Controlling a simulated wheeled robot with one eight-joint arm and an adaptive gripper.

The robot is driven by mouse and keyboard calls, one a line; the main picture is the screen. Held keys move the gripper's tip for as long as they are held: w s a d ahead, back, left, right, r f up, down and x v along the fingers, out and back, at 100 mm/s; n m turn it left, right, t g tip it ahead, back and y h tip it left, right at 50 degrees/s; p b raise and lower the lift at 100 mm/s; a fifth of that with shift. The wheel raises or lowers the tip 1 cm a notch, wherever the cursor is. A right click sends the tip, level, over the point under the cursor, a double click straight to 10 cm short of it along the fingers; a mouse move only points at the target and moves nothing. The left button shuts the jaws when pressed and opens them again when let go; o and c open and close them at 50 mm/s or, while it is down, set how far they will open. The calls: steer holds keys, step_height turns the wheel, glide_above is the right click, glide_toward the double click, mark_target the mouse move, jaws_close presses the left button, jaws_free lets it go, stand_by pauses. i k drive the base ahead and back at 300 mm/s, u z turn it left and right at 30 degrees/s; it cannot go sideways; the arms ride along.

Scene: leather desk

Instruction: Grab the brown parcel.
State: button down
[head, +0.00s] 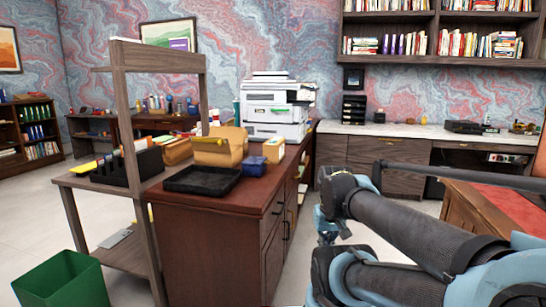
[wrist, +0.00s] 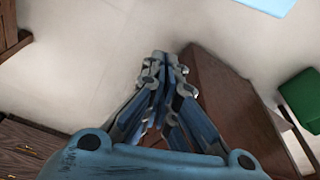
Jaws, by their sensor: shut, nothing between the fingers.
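A tan-brown cardboard parcel (head: 218,153) sits on top of the reddish-brown cabinet (head: 215,198) in the head view. A yellow item lies on it, and another brown box shape stands right behind it. My gripper (head: 328,238) is to the right of the cabinet, lower than its top and apart from the parcel. In the wrist view my gripper (wrist: 164,62) points down over the pale floor, with its fingers together and nothing between them. The parcel does not show in the wrist view.
A black tray (head: 202,181) lies in front of the parcel, and a small blue box (head: 274,149) stands to its right. A white printer (head: 274,108) is behind. A wooden shelf post (head: 127,140) rises at left. A green bin (head: 65,281) stands on the floor.

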mark_target(275, 152)
steer(key=z, duration=0.9)
steer(key=i, duration=5.25)
